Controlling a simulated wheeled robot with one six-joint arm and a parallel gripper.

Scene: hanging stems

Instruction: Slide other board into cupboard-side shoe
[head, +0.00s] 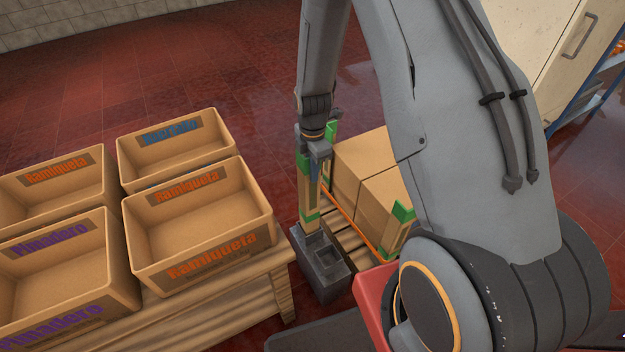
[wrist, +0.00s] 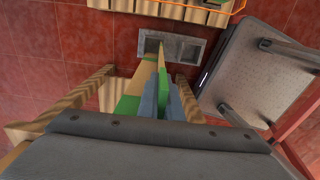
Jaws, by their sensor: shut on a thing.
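My gripper (head: 320,150) is shut on a long tan board (head: 310,192) with green bands, held roughly upright. In the wrist view the board (wrist: 146,82) extends away from my gripper (wrist: 165,100). The board's lower end is at the grey shoe block (head: 327,284), over or in its farther slot; I cannot tell whether it has entered. The block's nearer slot (head: 326,254) looks empty. The wrist view shows the block (wrist: 172,37) with two openings, the board's tip overlapping it near the left one. The pale cupboard (head: 545,60) stands at upper right.
Cartons (head: 375,175) with an orange strap and green-tipped corner pieces (head: 402,213) stand on a pallet (head: 345,235) close beside the block. Open labelled boxes (head: 200,215) sit on a wooden table (head: 240,300) at left. A grey panel with handles (wrist: 262,75) lies right of the block.

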